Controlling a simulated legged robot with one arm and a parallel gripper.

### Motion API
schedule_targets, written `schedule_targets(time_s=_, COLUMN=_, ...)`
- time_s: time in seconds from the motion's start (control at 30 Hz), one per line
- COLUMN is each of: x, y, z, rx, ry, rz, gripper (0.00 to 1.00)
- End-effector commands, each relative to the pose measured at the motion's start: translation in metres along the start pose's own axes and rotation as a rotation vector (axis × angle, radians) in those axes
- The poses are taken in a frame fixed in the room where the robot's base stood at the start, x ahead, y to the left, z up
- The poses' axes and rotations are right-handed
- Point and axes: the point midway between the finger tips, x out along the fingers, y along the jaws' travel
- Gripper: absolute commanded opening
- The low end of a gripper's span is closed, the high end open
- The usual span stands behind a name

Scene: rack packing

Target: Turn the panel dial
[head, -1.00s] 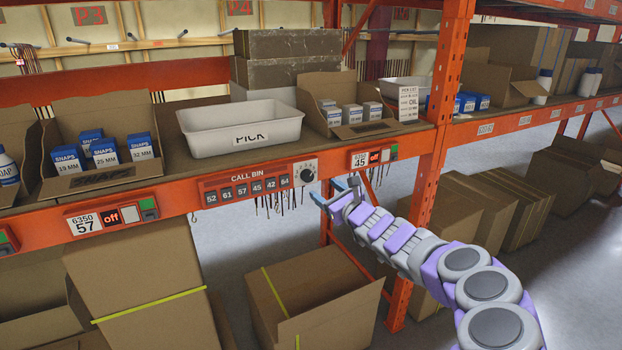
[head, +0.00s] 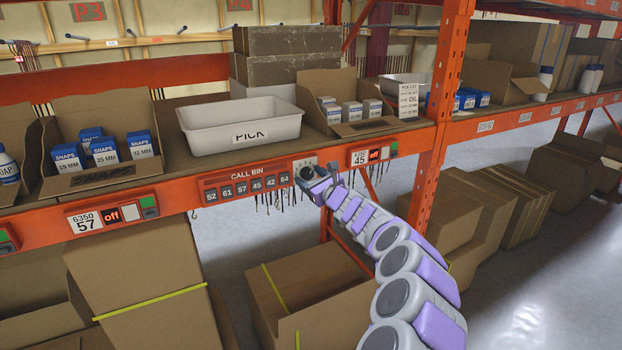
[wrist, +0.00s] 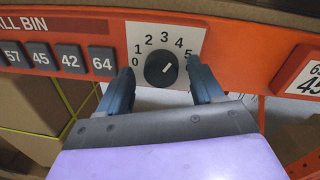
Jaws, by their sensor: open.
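The panel dial (wrist: 161,69) is a round black knob with a white pointer mark, on a white plate (wrist: 190,32) numbered 0 to 5. In the wrist view the mark points up and right, toward the 4 side. My gripper (wrist: 160,84) is open, with one dark finger on each side of the dial and a gap to the knob on both sides. In the head view the dial (head: 307,173) is partly covered by my gripper (head: 320,184), which is at the dial plate on the orange beam. Contact with the knob cannot be told.
The CALL BIN panel (head: 246,185) with its dark number buttons is left of the dial. A label unit marked 45 (head: 372,156) is on the right. A white PICK bin (head: 240,125) stands on the shelf above. An orange upright (head: 432,130) is to the right.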

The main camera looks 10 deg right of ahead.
Motion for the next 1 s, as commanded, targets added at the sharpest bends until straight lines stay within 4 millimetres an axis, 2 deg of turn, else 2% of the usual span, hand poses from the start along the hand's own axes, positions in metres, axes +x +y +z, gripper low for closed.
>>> schedule_targets(time_s=0.27, x=0.0004, y=-0.0002, z=0.0003, rx=0.0, ry=0.0, rz=0.0, gripper=0.65)
schedule_targets(time_s=0.83, x=0.0003, y=-0.0004, z=0.0005, rx=-0.001, ry=0.0, rz=-0.001, gripper=0.11)
schedule_targets(time_s=1.0, x=0.0004, y=0.0006, z=-0.0008, rx=-0.042, ry=0.002, rz=0.001, gripper=0.11)
